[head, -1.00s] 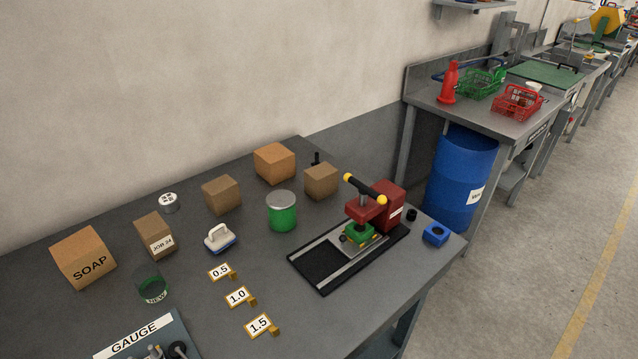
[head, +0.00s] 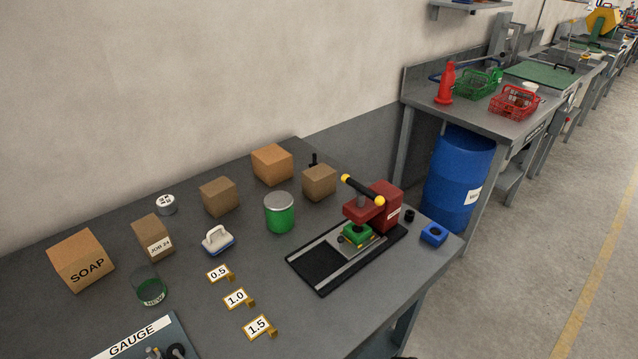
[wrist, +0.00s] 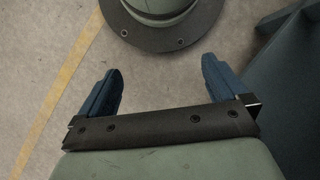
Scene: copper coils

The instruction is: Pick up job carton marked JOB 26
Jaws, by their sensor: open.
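No carton in view shows a readable JOB 26 mark. In the head view, a small brown carton (head: 153,238) with a white label reading JOB 24 stands at the left of the grey bench. Two similar brown cartons, one at the back middle (head: 220,197) and one left of the red press (head: 319,183), show no label on their visible faces. My gripper (wrist: 163,86) shows in the wrist view, open and empty, with its two blue fingers wide apart above the floor. It is not in the head view, and no carton is in the wrist view.
A SOAP box (head: 82,262), an orange-brown box (head: 272,165), a green tin (head: 279,213), a white-handled brush (head: 217,241), a glass marked NEW (head: 150,289) and number tags (head: 238,298) surround the cartons. The red press (head: 372,208) fills the bench's right side.

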